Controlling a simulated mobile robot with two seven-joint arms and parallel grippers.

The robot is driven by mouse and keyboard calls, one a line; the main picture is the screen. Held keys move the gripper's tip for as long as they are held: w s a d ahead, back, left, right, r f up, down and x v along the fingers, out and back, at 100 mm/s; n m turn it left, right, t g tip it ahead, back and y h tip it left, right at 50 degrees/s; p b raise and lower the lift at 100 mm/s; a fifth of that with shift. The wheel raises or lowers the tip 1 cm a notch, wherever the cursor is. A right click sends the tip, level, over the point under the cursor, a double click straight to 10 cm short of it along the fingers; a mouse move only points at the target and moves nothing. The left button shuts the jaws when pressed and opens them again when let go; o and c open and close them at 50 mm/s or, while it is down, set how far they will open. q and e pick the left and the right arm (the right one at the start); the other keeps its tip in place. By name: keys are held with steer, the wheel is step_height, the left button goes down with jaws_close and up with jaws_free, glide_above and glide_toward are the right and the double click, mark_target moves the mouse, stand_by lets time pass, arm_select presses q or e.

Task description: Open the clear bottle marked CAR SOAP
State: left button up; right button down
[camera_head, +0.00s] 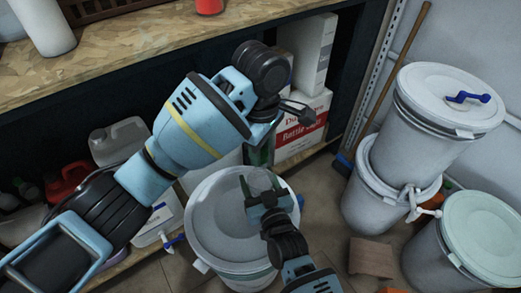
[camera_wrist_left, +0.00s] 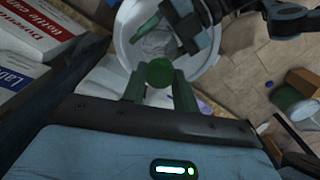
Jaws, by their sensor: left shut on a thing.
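My left gripper (camera_wrist_left: 160,88) is shut on a round green cap (camera_wrist_left: 160,72) in the left wrist view. In the head view its fingers point down and are partly hidden by my left arm. A clear bottle (camera_head: 262,181) stands between the fingers of my right gripper (camera_head: 266,193), just below my left gripper, above a white drum's lid. The bottle shows faintly beyond the cap in the left wrist view (camera_wrist_left: 155,45). Its label is not readable. I cannot tell whether the cap still touches the bottle.
The white lidded drum (camera_head: 212,215) stands below both grippers. Stacked drums with a blue-handled lid (camera_head: 447,88) and a pale green-lidded drum (camera_head: 485,228) stand at the right. White boxes (camera_head: 303,118) and jugs (camera_head: 120,140) fill the shelf under the wooden bench (camera_head: 130,48).

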arm_select(q)
steer(key=shift+r, duration=1.55)
arm_select(e)
steer(key=shift+c, duration=1.9)
jaws_free()
arm_select(q)
step_height(320, 180, up, 3)
steer(key=shift+f+p, duration=0.1)
steer(key=shift+p, duration=1)
arm_select(e)
steer(key=v, duration=1.2)
